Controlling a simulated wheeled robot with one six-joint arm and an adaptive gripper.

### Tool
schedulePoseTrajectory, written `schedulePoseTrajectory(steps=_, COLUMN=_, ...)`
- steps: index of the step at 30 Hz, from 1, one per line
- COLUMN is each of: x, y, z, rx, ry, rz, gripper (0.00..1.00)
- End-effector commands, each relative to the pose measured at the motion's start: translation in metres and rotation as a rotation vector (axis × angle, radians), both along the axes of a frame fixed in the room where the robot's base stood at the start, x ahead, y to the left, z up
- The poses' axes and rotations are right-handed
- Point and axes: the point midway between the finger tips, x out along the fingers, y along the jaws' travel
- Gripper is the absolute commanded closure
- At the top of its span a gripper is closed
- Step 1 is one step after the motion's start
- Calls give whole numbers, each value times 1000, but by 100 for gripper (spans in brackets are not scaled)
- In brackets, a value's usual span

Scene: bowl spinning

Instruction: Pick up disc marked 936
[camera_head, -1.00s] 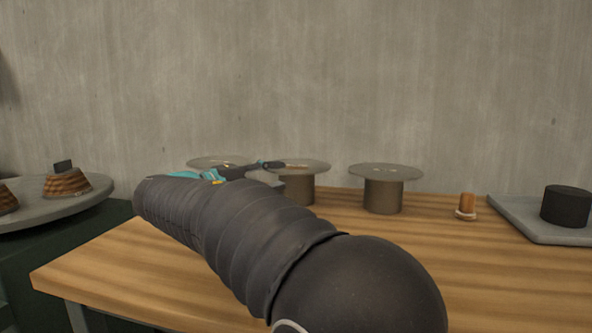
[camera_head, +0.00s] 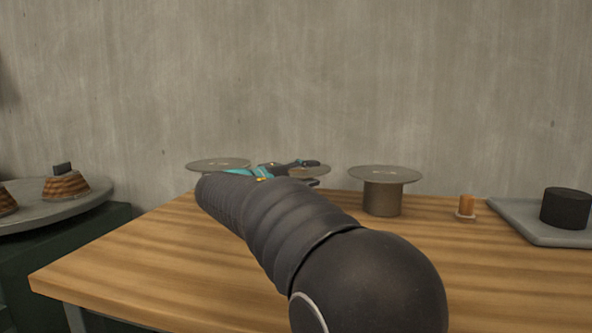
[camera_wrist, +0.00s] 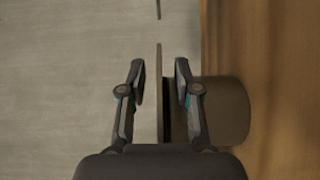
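Three thin grey discs lie flat on round pedestals: a left disc (camera_head: 218,164), a middle disc (camera_head: 318,170) and a right disc (camera_head: 385,174). No number is readable on any of them. My gripper (camera_head: 314,173) is at the middle disc and hides part of it and most of its pedestal. In the wrist view my gripper (camera_wrist: 161,83) is open, one finger on each side of a disc (camera_wrist: 159,110) seen edge-on. A gap shows between each finger and the disc. The pedestal (camera_wrist: 230,110) is partly behind the right finger.
The wooden table (camera_head: 140,270) has clear room at front left. An orange-topped piece (camera_head: 466,206) stands right of the discs. A black cylinder (camera_head: 566,208) sits on a grey tray (camera_head: 515,220). A round grey platter (camera_head: 90,208) with brown ribbed pieces is at left. A wall (camera_head: 300,80) stands behind.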

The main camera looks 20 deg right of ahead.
Motion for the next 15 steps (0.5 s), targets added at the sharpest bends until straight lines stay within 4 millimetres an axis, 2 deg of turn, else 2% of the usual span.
schedulePoseTrajectory(steps=5, x=0, y=0, z=0, rx=0, ry=0, rz=0, gripper=70)
schedulePoseTrajectory(steps=8, x=0, y=0, z=0, rx=0, ry=0, rz=0, gripper=95)
schedulePoseTrajectory(steps=9, x=0, y=0, z=0, rx=0, ry=0, rz=0, gripper=100)
schedulePoseTrajectory(steps=15, x=0, y=0, z=0, rx=0, ry=-1, rz=0, gripper=100)
